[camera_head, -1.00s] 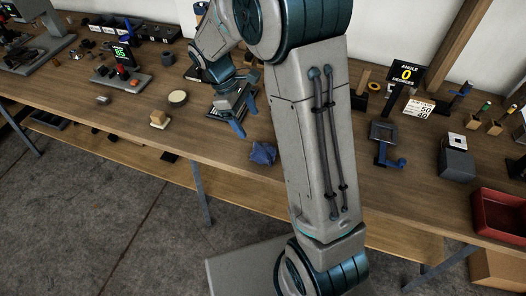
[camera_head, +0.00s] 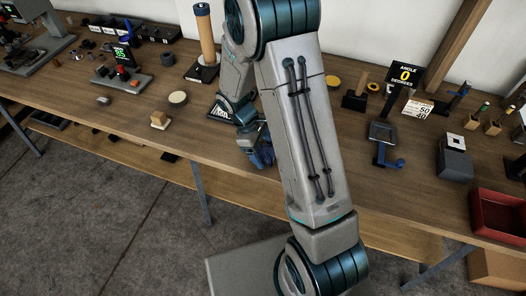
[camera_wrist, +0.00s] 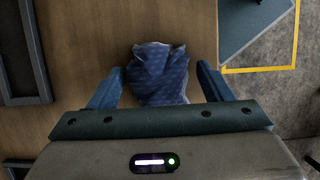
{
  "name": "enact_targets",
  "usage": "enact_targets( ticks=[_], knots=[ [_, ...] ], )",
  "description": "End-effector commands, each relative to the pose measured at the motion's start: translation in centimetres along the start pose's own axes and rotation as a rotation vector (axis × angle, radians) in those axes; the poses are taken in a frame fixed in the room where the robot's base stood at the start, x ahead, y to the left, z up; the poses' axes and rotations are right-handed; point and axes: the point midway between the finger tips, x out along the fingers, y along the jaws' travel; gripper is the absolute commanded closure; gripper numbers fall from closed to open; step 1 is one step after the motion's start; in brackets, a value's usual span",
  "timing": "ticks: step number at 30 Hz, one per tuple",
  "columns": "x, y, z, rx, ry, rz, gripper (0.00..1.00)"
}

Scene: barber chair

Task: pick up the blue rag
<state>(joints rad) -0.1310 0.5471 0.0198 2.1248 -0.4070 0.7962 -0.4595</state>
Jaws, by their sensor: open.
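The blue rag (camera_wrist: 160,75) is a crumpled, patterned cloth on the wooden table. In the wrist view it lies between the two blue fingers of my gripper (camera_wrist: 160,88), which is open, with a finger on each side. The rag's lower part is hidden behind the gripper body. In the head view the rag (camera_head: 266,155) shows only partly, beside and behind my gripper (camera_head: 257,160) near the table's front edge. I cannot tell whether the fingers touch it.
The table (camera_head: 225,160) ends close to the rag, with floor beyond. A round tan disc (camera_head: 177,98) and a small sponge-like block (camera_head: 159,120) lie to the left. A blue-handled fixture (camera_head: 383,140) and a red bin (camera_head: 497,212) stand to the right.

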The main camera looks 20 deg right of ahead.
Motion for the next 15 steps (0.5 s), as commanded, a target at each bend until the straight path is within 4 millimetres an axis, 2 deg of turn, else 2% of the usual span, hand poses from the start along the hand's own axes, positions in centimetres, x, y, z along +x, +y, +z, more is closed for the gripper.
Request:
enact_targets(
  ticks=[5,10,15],
  knots=[
    [-0.01,0.02,-0.01,0.001,0.001,0.0,0.27],
    [-0.02,0.02,-0.02,0.0,0.001,0.0,0.75],
    [-0.04,0.02,-0.02,0.001,0.001,0.0,0.76]
  ],
)
